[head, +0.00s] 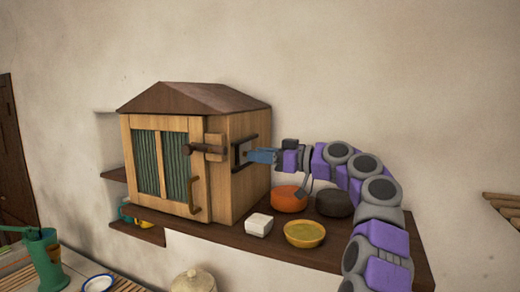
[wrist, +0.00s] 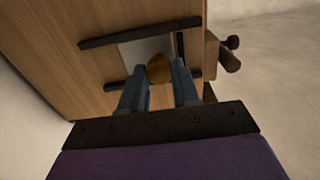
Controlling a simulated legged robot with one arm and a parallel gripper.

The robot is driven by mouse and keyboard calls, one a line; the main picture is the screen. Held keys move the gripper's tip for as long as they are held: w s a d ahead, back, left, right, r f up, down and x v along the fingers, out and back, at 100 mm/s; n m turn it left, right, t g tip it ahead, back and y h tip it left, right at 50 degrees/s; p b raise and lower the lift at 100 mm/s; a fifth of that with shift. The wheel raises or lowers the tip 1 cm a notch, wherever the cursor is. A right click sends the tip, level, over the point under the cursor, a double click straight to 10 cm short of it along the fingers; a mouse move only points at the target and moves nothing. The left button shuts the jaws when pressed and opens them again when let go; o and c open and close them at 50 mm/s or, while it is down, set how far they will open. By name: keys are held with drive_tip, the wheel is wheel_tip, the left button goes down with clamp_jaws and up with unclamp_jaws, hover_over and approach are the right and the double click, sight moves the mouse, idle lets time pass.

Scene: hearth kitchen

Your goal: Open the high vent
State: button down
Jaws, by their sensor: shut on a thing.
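The high vent is on the right side wall of a wooden cabinet (head: 232,190). It has a pale grey sliding plate (wrist: 138,50) between two dark rails (wrist: 140,32), with a round brown knob (wrist: 159,66). A narrow dark strip shows beside the plate's right edge in the wrist view. My gripper (head: 248,156) reaches the vent from the right. In the wrist view its blue fingers (wrist: 158,76) are on both sides of the knob, shut on it. In the head view the fingers hide the knob and part of the plate.
The cabinet front has a slatted door with a handle (head: 193,195) and a dark latch (head: 206,149). On the shelf (head: 385,240) below my arm stand an orange pot (head: 288,199), a dark pot (head: 334,204), a yellow bowl (head: 305,234) and a white block (head: 258,225).

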drive_tip(key=w+p, duration=0.1)
drive_tip(key=p, duration=0.1)
drive_tip(key=w+d+p, duration=0.1)
drive_tip(key=w+p, duration=0.1)
drive_tip(key=p, duration=0.1)
drive_tip(key=shift+w+d+r, duration=0.1)
drive_tip(key=shift+w+d, duration=0.05)
drive_tip(key=shift+w, duration=0.15)
drive_tip(key=c, duration=1.3)
unclamp_jaws()
drive_tip(key=o, duration=0.5)
drive_tip(key=shift+w+f, duration=0.25)
drive_tip(key=shift+w, duration=0.2)
drive_tip(key=shift+c, duration=0.2)
drive_tip(key=shift+s+a, duration=0.1)
drive_tip(key=shift+a, duration=0.2)
drive_tip(key=shift+s+d+r, duration=0.1)
drive_tip(key=b+v, duration=0.2)
drive_tip(key=v, duration=1.5)
drive_tip(key=shift+d, duration=0.25)
